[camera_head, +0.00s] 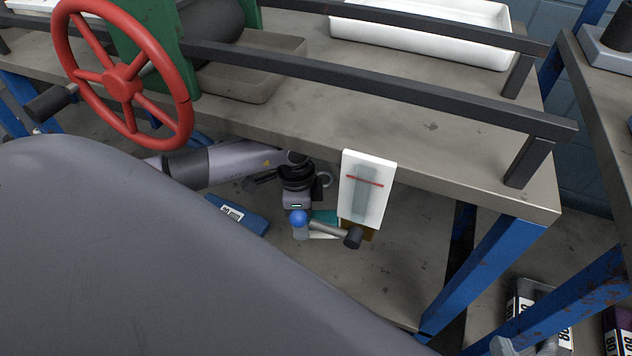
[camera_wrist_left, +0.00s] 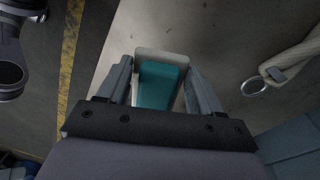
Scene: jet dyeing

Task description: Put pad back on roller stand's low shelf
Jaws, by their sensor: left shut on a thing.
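In the left wrist view the teal pad (camera_wrist_left: 157,84), with a pale plate (camera_wrist_left: 162,55) at its far end, lies between the fingers of my left gripper (camera_wrist_left: 160,88). The gripper is shut on it. The roller stand's grey low shelf (camera_head: 385,275) shows under the tabletop in the head view.
The tabletop (camera_head: 400,150) with dark rails (camera_head: 380,75) overhangs the shelf. A red handwheel (camera_head: 122,82) is at left. A white card (camera_head: 367,190) hangs at the front edge. A blue labelled item (camera_head: 238,214) lies on the shelf. A blue leg (camera_head: 485,275) bounds the shelf at right.

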